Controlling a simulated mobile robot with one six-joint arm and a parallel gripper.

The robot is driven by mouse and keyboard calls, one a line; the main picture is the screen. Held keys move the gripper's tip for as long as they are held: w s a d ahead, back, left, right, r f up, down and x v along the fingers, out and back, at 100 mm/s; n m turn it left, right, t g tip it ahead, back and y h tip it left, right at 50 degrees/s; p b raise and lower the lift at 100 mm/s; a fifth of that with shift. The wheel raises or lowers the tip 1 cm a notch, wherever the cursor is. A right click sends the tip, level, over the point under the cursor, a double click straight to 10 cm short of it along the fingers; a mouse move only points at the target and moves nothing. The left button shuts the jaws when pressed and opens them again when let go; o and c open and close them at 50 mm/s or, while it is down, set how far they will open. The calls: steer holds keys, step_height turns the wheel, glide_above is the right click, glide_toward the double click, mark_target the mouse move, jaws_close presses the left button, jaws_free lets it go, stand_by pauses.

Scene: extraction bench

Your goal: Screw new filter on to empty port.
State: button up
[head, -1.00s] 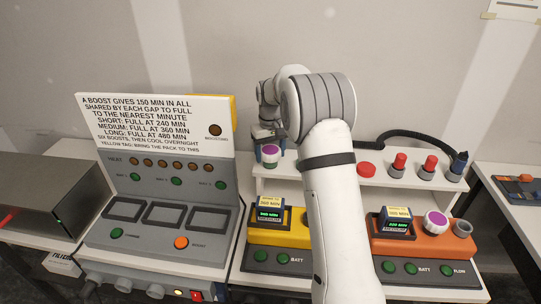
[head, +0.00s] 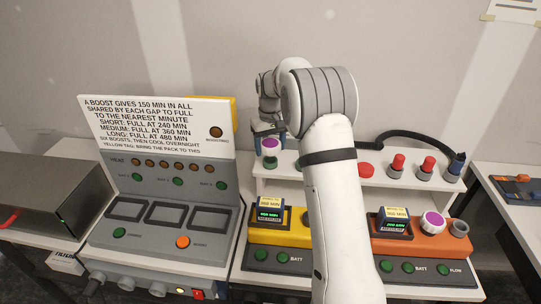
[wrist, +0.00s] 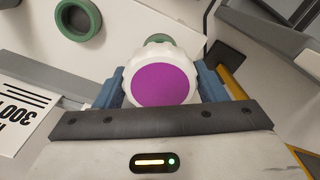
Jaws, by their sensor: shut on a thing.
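My gripper (head: 268,128) is shut on a white filter with a purple top (head: 270,144), above the left end of the white shelf. In the wrist view the filter (wrist: 162,82) has a ribbed white rim and sits between the blue fingers of my gripper (wrist: 165,88). A green ring (head: 270,163) on the shelf shows just under the filter. Another purple-topped filter (head: 433,221) sits on the orange unit (head: 415,244), beside a grey round port (head: 459,229). My arm hides part of the yellow unit (head: 270,236).
Red-topped pieces (head: 397,163) and a black hose (head: 405,136) are on the right of the shelf (head: 310,187). A grey boost console (head: 160,215) with a sign stands at left. The wrist view shows an empty green ring (wrist: 77,20) beside the filter.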

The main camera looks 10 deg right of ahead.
steer(key=shift+r+p, duration=0.4)
steer(key=shift+r, duration=0.35)
steer(key=shift+r, duration=0.15)
